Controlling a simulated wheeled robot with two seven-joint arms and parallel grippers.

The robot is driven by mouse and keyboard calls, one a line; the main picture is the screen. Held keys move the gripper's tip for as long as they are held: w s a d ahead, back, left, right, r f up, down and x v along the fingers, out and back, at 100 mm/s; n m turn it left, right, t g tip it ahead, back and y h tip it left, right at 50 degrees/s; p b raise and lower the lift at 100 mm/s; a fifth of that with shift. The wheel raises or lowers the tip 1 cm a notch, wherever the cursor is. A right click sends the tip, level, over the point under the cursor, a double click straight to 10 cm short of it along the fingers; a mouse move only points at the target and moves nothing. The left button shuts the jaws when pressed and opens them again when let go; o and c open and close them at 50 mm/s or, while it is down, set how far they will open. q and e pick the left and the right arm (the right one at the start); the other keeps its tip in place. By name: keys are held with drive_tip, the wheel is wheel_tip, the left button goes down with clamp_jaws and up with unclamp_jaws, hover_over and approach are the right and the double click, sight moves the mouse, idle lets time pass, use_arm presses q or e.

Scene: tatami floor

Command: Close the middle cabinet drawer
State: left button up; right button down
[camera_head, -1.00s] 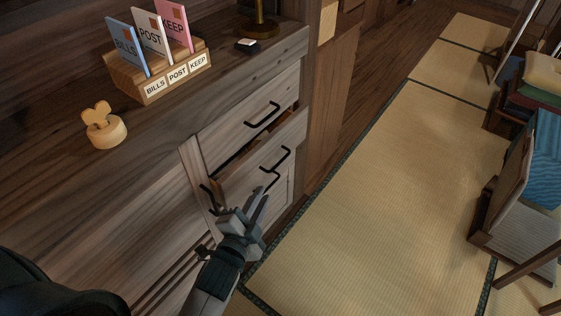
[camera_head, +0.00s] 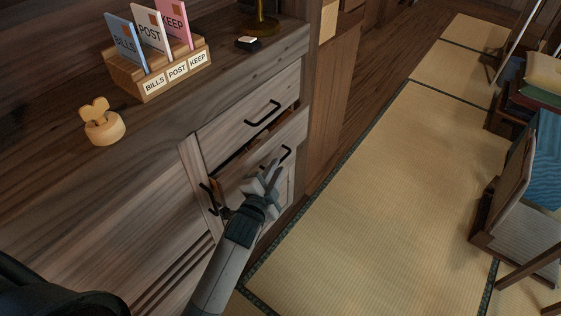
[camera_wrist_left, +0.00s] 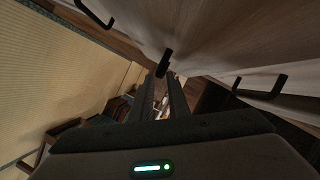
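The middle drawer (camera_head: 254,166) of the grey wood cabinet is pulled part way out, and a dark gap shows above its front. Its black bar handle (camera_head: 287,154) is partly hidden by my left gripper (camera_head: 270,172). The gripper is in front of the drawer face, its narrow fingers a little apart with nothing seen between them. In the left wrist view the fingers (camera_wrist_left: 162,93) point towards a black handle (camera_wrist_left: 165,62) near their tips. I cannot tell whether they touch the drawer. My right gripper is not in view.
The top drawer (camera_head: 240,121) is shut. A letter rack (camera_head: 175,75) with cards and a wooden heart ornament (camera_head: 104,126) stand on the cabinet top. A door handle (camera_head: 208,195) is left of my gripper. Tatami floor (camera_head: 400,200) is clear to the right; furniture stands at far right.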

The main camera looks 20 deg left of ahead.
use_arm(q)
drive_tip(key=shift+x, duration=2.4)
drive_tip(key=shift+c, duration=0.2)
clamp_jaws()
